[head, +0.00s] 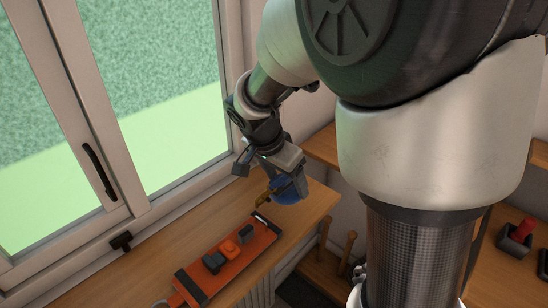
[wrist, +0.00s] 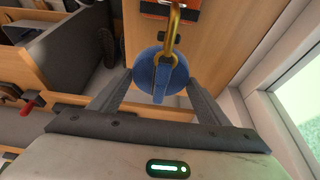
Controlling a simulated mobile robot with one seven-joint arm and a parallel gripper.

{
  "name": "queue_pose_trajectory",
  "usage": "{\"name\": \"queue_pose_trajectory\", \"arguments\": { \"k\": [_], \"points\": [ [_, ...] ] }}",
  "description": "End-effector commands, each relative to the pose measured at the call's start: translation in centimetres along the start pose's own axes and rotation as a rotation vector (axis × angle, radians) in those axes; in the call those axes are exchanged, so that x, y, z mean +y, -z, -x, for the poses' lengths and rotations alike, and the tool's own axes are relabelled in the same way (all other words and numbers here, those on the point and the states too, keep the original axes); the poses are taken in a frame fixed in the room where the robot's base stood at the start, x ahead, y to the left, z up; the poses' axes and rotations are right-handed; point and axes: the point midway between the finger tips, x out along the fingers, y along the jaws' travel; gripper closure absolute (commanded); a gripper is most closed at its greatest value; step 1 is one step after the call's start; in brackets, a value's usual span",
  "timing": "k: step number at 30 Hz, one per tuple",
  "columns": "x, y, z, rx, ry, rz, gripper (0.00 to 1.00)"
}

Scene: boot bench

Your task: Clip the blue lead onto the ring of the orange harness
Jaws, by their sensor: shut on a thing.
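My gripper (head: 286,186) is shut on the blue lead (head: 287,191) above the wooden bench top, near its right end. In the wrist view my gripper (wrist: 161,88) has a finger on each side of the round blue lead (wrist: 147,68). A brass clip (wrist: 174,32) sticks out from the lead; it also shows in the head view (head: 265,197). The orange harness (head: 216,264) lies flat on the bench, with dark straps and blocks on it. In the wrist view the harness (wrist: 152,13) shows only its end at the top, where the clip overlaps it. The ring cannot be made out clearly.
The bench top (head: 165,268) runs below a window with a dark handle (head: 99,172). Wooden pegs (head: 347,250) stand to the right of the bench. A red-handled item (head: 522,230) sits on another wooden surface at far right.

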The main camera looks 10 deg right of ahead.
Motion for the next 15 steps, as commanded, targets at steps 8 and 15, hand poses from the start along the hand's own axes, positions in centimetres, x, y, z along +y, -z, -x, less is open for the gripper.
{"name": "queue_pose_trajectory", "arguments": {
  "k": [8, 15],
  "points": [
    [0.0, -1.1, -2.5, 0.000, -0.001, 0.000, 0.56],
    [0.0, -1.6, -3.9, 0.000, 0.000, 0.000, 0.56]
  ]
}}
